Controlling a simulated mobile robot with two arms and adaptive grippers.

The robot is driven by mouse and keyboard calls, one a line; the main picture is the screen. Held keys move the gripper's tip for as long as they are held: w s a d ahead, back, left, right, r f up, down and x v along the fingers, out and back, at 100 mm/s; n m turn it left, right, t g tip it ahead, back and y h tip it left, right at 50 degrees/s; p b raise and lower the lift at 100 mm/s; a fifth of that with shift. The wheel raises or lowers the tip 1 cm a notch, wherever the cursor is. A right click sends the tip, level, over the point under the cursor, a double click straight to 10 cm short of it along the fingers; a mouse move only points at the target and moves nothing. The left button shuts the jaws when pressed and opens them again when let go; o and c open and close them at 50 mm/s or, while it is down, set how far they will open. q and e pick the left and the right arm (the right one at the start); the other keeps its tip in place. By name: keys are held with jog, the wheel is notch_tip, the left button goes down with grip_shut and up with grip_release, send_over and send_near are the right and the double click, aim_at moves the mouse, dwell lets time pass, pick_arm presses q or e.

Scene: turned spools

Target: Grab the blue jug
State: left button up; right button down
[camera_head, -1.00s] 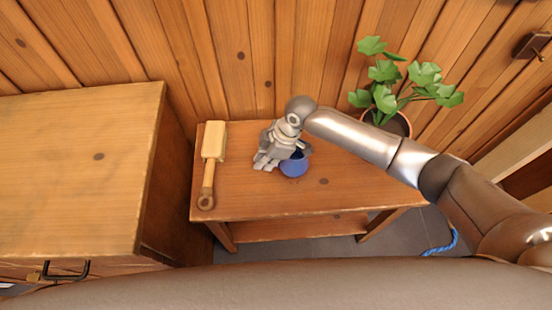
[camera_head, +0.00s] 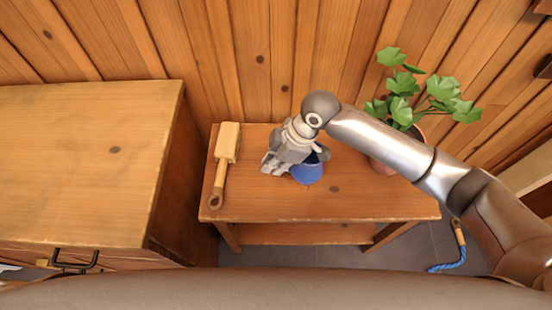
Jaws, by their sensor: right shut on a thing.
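The blue jug (camera_head: 307,174) stands on the small wooden table (camera_head: 260,205), near the table's middle. My right gripper (camera_head: 290,165) is at the jug, coming from above and behind, and is shut on it. The gripper and wrist hide the jug's upper left part. The jug looks upright and at table height; whether it is lifted at all I cannot tell. My left gripper is not in view.
A brush with a wooden handle (camera_head: 225,160) lies at the table's left end. A potted green plant (camera_head: 405,100) stands at the back right, behind my right arm. A wooden cabinet (camera_head: 90,160) is on the left. A blue rope (camera_head: 450,262) is on the floor at right.

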jog(key=s+a+r, duration=0.1)
jog(key=s+r, duration=0.4)
jog(key=s, duration=0.4)
jog(key=shift+s+a, duration=0.15)
jog(key=shift+s, duration=0.2)
jog(key=shift+s, duration=0.1)
dwell(0.3)
